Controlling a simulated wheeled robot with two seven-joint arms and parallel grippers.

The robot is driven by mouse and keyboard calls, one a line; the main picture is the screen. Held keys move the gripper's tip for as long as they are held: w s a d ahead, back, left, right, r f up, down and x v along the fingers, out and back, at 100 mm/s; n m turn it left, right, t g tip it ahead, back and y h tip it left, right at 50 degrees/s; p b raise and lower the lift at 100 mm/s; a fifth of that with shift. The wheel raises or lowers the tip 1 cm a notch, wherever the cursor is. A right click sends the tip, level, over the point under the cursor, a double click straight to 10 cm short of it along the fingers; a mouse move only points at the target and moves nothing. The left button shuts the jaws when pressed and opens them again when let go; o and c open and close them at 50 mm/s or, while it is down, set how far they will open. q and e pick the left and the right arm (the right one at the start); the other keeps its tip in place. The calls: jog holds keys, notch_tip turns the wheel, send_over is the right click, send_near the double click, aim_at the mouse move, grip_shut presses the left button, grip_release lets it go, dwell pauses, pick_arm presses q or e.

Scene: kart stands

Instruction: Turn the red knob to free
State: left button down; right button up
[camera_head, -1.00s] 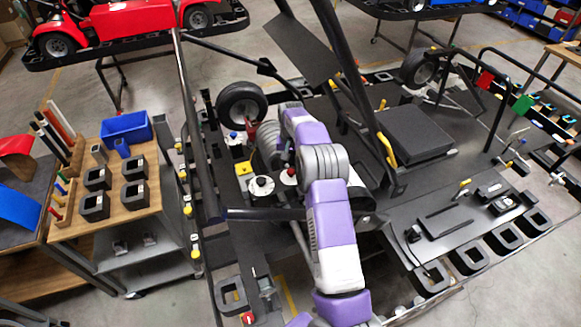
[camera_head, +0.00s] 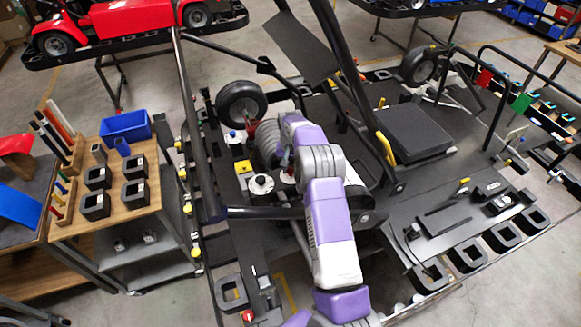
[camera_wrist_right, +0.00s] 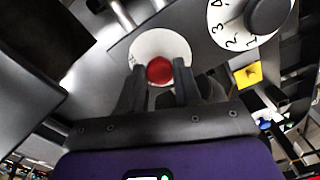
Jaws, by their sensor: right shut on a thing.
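The red knob (camera_wrist_right: 159,70) sits on a round white dial plate (camera_wrist_right: 160,47) in the right wrist view. My right gripper (camera_wrist_right: 157,82) has one dark finger on each side of the knob and is shut on it. Marks at the plate's edge are too small to read, so I cannot tell the knob's setting. In the head view my purple and grey right arm (camera_head: 330,215) reaches over the kart deck and mostly hides the knob. My left gripper is not in view.
A white numbered dial with a black knob (camera_head: 262,184) stands just left of the red one. A yellow block (camera_head: 243,167) and a blue knob (camera_head: 232,134) are close by. Black kart frame bars surround the spot. A wooden cart (camera_head: 125,190) stands at the left.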

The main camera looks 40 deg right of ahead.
jog(key=m+b, duration=0.1)
jog(key=m, duration=0.2)
jog(key=shift+m, duration=0.4)
jog(key=m, duration=0.3)
jog(key=shift+m+b, duration=0.3)
jog(key=shift+m, duration=0.1)
jog(key=m, duration=0.4)
jog(key=shift+r+m, duration=0.1)
jog(key=shift+m, duration=2)
jog(key=o, duration=1)
jog(key=shift+o, duration=0.2)
